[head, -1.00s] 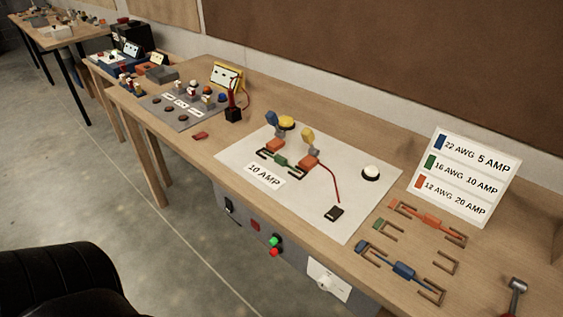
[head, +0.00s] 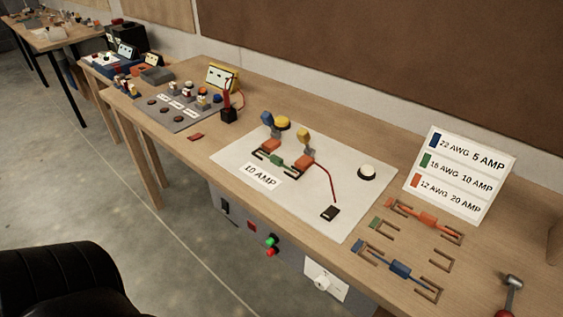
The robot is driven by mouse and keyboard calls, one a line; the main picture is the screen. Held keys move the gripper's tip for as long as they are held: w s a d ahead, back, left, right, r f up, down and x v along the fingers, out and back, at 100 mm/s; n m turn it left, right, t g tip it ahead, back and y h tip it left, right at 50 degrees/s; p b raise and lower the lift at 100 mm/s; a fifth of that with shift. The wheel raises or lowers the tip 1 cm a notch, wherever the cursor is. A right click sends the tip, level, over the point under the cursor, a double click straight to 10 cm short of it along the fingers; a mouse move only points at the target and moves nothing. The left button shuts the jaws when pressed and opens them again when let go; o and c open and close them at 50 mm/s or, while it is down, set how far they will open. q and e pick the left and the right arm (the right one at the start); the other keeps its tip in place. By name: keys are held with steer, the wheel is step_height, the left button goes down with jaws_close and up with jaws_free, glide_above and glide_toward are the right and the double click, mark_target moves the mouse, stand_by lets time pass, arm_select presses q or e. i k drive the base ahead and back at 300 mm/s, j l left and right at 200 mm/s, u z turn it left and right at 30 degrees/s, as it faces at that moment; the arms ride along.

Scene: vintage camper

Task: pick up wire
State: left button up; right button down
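An orange wire piece (head: 427,219) lies across brown brackets at the right of the workbench, below the sign. A blue wire piece (head: 400,269) lies across brackets nearer the front edge. Between them is a bracket pair with a small green mark (head: 376,223) and no wire across it. A green wire piece (head: 277,161) sits on the white board, between two orange blocks (head: 303,163), behind the "10 AMP" label (head: 261,176). A sign (head: 462,172) lists 22 AWG 5 AMP in blue, 16 AWG 10 AMP in green and 12 AWG 20 AMP in orange. Neither gripper is in view.
The white board (head: 230,157) carries a white button (head: 367,173) and a black block (head: 330,213) on a red lead. A grey panel (head: 180,112) and yellow meter (head: 222,77) stand farther left. A black chair (head: 65,280) is at lower left. A red-handled tool (head: 511,290) lies at lower right.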

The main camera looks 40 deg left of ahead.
mark_target(274, 160)
steer(key=j+z, duration=0.55)
steer(key=z, duration=0.25)
steer(key=k+j+z, duration=0.15)
steer(key=j, duration=0.25)
steer(key=k+j+z, duration=0.2)
steer(key=j, duration=0.2)
steer(key=k+j, duration=0.25)
steer(key=j, duration=0.15)
steer(key=k+j+z, duration=0.1)
steer(key=k+j, duration=0.15)
steer(key=j, duration=0.2)
